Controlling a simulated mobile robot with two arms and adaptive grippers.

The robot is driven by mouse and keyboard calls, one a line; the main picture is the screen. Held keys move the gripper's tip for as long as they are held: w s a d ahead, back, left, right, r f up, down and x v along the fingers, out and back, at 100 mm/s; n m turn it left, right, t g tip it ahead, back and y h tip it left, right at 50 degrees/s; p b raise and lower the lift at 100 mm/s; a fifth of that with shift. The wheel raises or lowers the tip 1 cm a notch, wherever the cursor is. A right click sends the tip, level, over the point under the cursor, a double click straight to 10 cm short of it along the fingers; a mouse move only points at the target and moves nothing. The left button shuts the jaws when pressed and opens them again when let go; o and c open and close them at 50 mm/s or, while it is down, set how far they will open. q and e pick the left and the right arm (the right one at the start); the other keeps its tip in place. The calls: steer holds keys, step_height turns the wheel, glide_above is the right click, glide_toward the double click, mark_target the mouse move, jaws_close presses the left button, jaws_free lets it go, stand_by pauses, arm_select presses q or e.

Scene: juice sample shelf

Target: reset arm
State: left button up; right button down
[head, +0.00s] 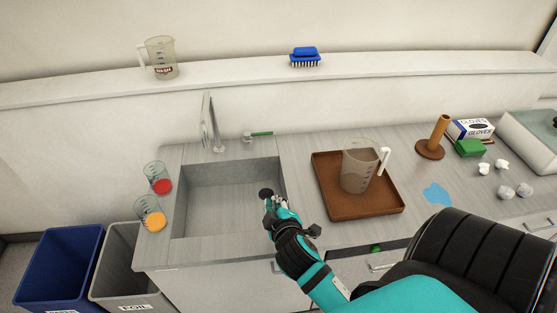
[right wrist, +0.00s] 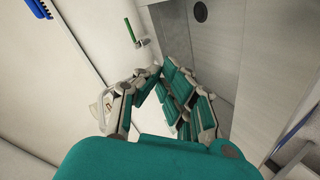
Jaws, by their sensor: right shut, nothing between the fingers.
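My right gripper (head: 270,200) is over the front right part of the sink (head: 228,190) in the head view. In the right wrist view its teal fingers (right wrist: 165,92) are shut with nothing held between them. My right arm comes in from the lower right, in front of the counter. My left gripper is not in view.
A brown tray (head: 335,206) with a clear jug (head: 358,168) stands right of the sink. A blue brush (head: 305,58) and a jug (head: 160,57) sit on the ledge above.

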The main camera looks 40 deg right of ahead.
steer(key=shift+s+a+f, duration=0.1)
steer(key=shift+s+f, duration=0.1)
steer(key=shift+s, duration=0.1)
steer(key=s+a+f+m+g+y, duration=0.25)
steer(key=s+a+g, duration=0.2)
steer(key=s, duration=0.45)
steer(key=s+a+f+m+g+y, duration=0.1)
steer(key=s+a+g+y, duration=0.3)
steer(key=s+a, duration=0.3)
step_height(320, 180, down, 32)
steer(key=s+b, duration=0.3)
steer(key=b, duration=0.2)
steer(key=s+d+f+g+b, duration=0.1)
steer(key=s+d+f+b, duration=0.1)
steer(key=s+f, duration=0.6)
steer(key=s+d+f+g+b, duration=0.1)
steer(key=s+d+f+b, duration=0.1)
steer(key=s+f, duration=0.6)
step_height(320, 180, down, 4)
steer(key=shift+s+h, duration=0.15)
steer(key=shift+h, duration=0.3)
